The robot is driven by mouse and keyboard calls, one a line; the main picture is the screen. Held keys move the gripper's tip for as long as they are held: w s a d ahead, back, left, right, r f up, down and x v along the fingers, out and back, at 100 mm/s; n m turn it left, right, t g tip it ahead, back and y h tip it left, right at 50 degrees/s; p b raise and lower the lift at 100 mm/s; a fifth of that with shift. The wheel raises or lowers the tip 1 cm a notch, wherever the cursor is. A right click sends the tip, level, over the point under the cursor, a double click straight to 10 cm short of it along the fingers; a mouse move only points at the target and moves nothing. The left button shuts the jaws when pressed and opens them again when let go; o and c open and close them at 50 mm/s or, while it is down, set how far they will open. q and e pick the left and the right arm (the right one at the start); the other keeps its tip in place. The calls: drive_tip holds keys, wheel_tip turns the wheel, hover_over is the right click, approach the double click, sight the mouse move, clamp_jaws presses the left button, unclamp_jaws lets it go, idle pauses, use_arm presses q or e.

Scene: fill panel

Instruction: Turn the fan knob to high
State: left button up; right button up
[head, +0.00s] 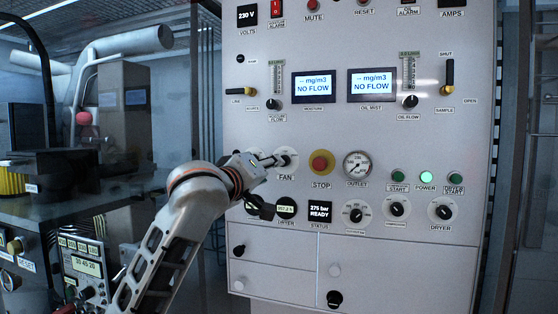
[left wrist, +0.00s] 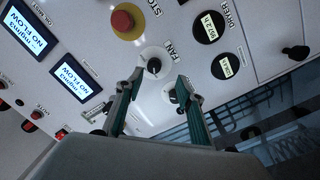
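The fan knob (head: 285,158) is a small black knob on a white round dial, above the FAN label on the light grey panel (head: 340,222). In the left wrist view the fan knob (left wrist: 154,66) sits just beyond my fingertips, nearer the left finger. My left gripper (head: 268,160) reaches the panel at the knob's left side and partly covers the dial. The left wrist view shows the left gripper (left wrist: 156,82) open, its two green fingers apart with nothing clamped between them. Contact with the knob and its pointer setting cannot be told. My right gripper is not in view.
A red stop button (head: 320,163) and the outlet gauge (head: 357,165) are right of the fan knob. Another white dial (left wrist: 170,93) lies by the right finger. A machine with controls (head: 85,267) stands at lower left.

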use_arm(q)
drive_tip(key=r+p+x, duration=0.1)
drive_tip(key=p+x, duration=0.1)
drive_tip(key=x, duration=0.5)
drive_tip(key=shift+w+r, duration=0.3)
drive_tip(key=shift+w, duration=0.05)
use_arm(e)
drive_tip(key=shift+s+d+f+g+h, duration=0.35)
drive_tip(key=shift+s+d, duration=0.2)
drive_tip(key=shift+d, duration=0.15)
use_arm(q)
drive_tip(key=shift+d, duration=0.15)
clamp_jaws()
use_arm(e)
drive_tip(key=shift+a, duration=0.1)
